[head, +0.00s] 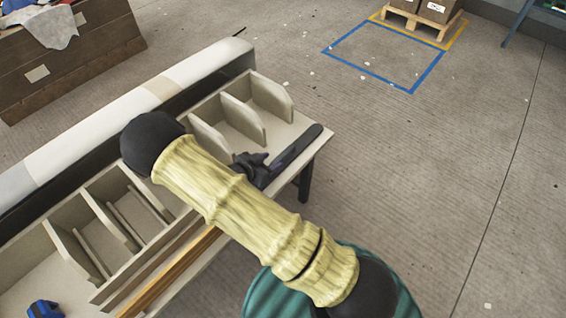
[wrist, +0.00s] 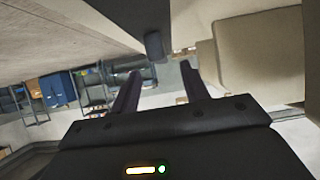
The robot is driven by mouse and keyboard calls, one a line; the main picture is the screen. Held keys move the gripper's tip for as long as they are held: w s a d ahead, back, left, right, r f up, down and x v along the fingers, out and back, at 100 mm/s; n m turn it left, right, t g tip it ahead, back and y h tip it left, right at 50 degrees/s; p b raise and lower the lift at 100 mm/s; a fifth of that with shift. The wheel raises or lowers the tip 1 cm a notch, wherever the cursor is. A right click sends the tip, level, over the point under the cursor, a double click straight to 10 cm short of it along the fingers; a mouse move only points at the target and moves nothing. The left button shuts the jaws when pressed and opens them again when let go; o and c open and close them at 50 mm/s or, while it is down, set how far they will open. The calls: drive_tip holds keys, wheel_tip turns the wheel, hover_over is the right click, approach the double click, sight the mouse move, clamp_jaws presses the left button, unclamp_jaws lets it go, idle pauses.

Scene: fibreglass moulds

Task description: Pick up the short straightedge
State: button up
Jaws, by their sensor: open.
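A dark flat bar with a rounded end, seemingly the short straightedge (head: 298,147), lies near the right end of the bench top. Its near part is hidden by my gripper and arm. My gripper (head: 262,160) is just at its near left end, partly hidden behind my arm. In the wrist view my gripper (wrist: 160,84) is open, with nothing visible between its two dark fingers. A dark rounded end, likely the straightedge (wrist: 154,46), shows ahead of and between the fingers, apart from them.
The bench (head: 313,150) has upright dividers (head: 243,118) behind the bar and more compartments at left. A roll (head: 190,72) runs along its back. A blue object (head: 45,309) sits lower left. Open floor lies right of the bench, with a loaded pallet (head: 425,14) far off.

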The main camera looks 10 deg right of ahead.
sight(281, 156)
drive_tip(key=shift+w+d+f, duration=0.15)
drive_tip(key=shift+w, duration=0.05)
drive_tip(key=shift+d, duration=0.1)
drive_tip(key=b+x, duration=0.2)
drive_tip(key=x, duration=0.3)
drive_tip(key=shift+w+d, duration=0.1)
drive_tip(key=shift+d, duration=0.05)
idle(0.4)
clamp_jaws()
